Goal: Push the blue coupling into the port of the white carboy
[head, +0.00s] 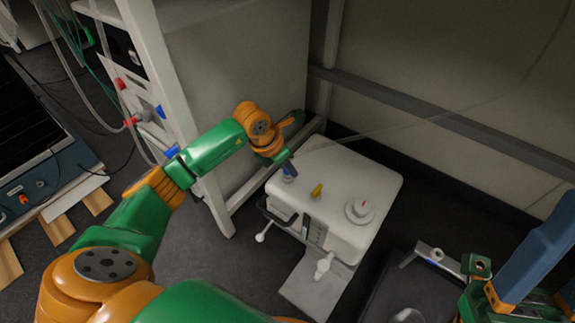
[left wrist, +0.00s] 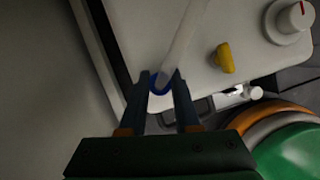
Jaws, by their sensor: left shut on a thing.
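The white carboy (head: 372,178) stands on the floor near the corner, with a yellow piece and a round cap on its top. My left gripper (head: 290,168) reaches down over the left part of its top. In the left wrist view, my left gripper (left wrist: 160,82) is shut on the blue coupling (left wrist: 157,88), seen as a blue ring with a pale tube rising from it. A small blue part (head: 289,179) shows below the fingertips at the carboy's top. I cannot tell whether the coupling is seated; the fingers partly hide the port. My right gripper (head: 556,258) is at the lower right, its blue fingers apart.
The yellow piece (head: 317,190) and the round cap (head: 360,211) stand right of the left gripper. A white rack post (head: 190,125) and a wall rail (head: 440,122) bound the left and back. A thin tube (head: 420,127) runs from the left gripper to the right.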

